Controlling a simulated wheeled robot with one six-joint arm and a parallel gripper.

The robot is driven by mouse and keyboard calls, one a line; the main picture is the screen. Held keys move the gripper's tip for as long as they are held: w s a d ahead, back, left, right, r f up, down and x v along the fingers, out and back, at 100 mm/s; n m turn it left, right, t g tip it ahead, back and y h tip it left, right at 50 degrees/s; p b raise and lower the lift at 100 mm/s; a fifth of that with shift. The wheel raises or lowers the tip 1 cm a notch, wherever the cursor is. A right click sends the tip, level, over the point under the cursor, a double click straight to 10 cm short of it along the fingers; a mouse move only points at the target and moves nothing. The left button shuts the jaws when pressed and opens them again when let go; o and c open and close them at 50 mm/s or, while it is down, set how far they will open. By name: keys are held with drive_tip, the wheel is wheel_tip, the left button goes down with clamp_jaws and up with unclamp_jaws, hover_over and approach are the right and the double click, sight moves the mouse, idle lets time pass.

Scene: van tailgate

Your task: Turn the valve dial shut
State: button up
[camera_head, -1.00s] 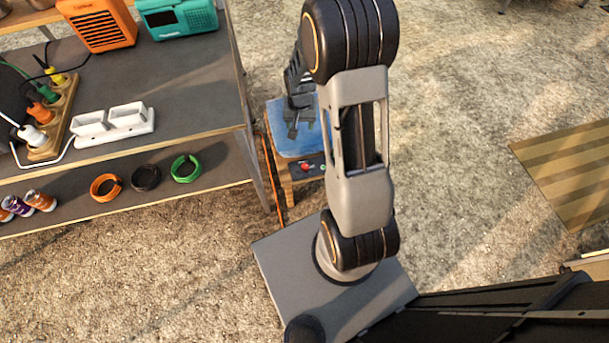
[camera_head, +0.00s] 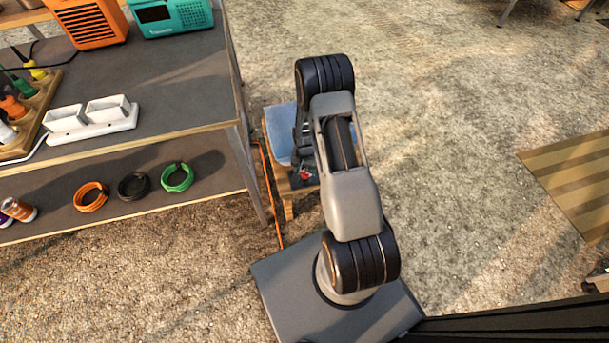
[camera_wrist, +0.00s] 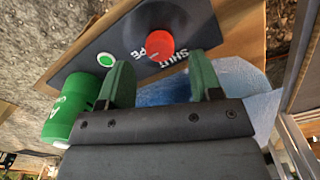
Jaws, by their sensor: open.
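The red valve dial (camera_wrist: 160,46) sits on a dark panel (camera_wrist: 190,14) in the wrist view, with white lettering beside it that reads SHUT and another word partly readable as "OPE". The dial also shows small and red in the head view (camera_head: 305,175), at the front of a low wooden stand with a blue top (camera_head: 279,130). My gripper (camera_wrist: 162,78) is open, its two green-padded fingers spread just short of the dial. The dial appears between and beyond the fingertips, with nothing held. Which word the dial points at is unclear.
A green button (camera_wrist: 106,60) and a green cylinder (camera_wrist: 68,118) lie left of the dial.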

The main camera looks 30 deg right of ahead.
sight(305, 173)
drive_tip(key=shift+f+b, duration=0.4)
drive_tip(key=shift+f, duration=1.25)
drive_tip(key=c, duration=0.9)
